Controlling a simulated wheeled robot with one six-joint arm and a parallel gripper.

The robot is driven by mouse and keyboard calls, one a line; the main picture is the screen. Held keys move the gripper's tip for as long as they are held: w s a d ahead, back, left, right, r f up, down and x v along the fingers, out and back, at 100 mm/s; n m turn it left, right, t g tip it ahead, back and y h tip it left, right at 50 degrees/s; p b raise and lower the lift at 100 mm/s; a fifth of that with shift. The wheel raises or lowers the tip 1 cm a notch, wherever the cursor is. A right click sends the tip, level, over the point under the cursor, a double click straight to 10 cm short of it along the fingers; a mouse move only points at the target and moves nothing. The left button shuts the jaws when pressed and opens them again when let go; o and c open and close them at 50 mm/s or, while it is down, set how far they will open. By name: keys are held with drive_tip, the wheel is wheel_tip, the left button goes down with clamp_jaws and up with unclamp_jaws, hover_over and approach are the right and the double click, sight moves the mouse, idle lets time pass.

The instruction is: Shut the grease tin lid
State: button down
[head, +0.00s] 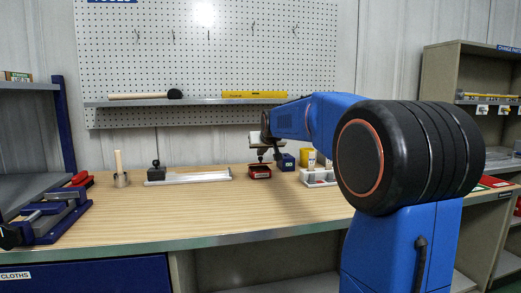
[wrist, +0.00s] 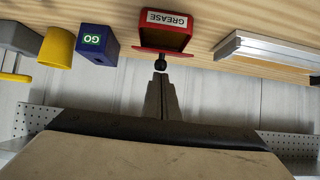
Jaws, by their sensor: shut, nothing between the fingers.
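The red grease tin (wrist: 167,18) is in the wrist view with its white GREASE label. It also stands on the workbench in the head view (head: 260,172). Its red lid (wrist: 150,51) shows nearly edge-on along the tin's wall side and appears to stand open. The lid's round black knob (wrist: 160,64) points toward the wall. My gripper (wrist: 161,77) is shut and empty, with its fingertips close to the knob on the wall side. I cannot tell whether they touch it. In the head view my gripper (head: 266,157) is just above the tin, and the lid is hard to make out.
A blue GO box (wrist: 97,42) and a yellow cup (wrist: 56,47) stand beside the tin. A grey divided tray (head: 319,178) is to the right. A metal rail (head: 200,177) lies to the left. The bench front (head: 200,215) is clear. A shelf (head: 180,103) hangs behind.

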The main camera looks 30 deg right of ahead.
drive_tip(key=shift+s+a+f, duration=0.15)
drive_tip(key=shift+s+f, duration=0.35)
drive_tip(key=shift+f, duration=0.25)
drive_tip(key=shift+s+a+f, duration=0.15)
drive_tip(key=shift+s+f, duration=0.35)
drive_tip(key=shift+f, duration=0.2)
drive_tip(key=shift+s+f, duration=0.15)
drive_tip(key=shift+f, duration=0.35)
drive_tip(key=r+v, duration=0.1)
drive_tip(key=v, duration=1.1)
drive_tip(key=shift+w, duration=0.2)
drive_tip(key=shift+r, duration=0.1)
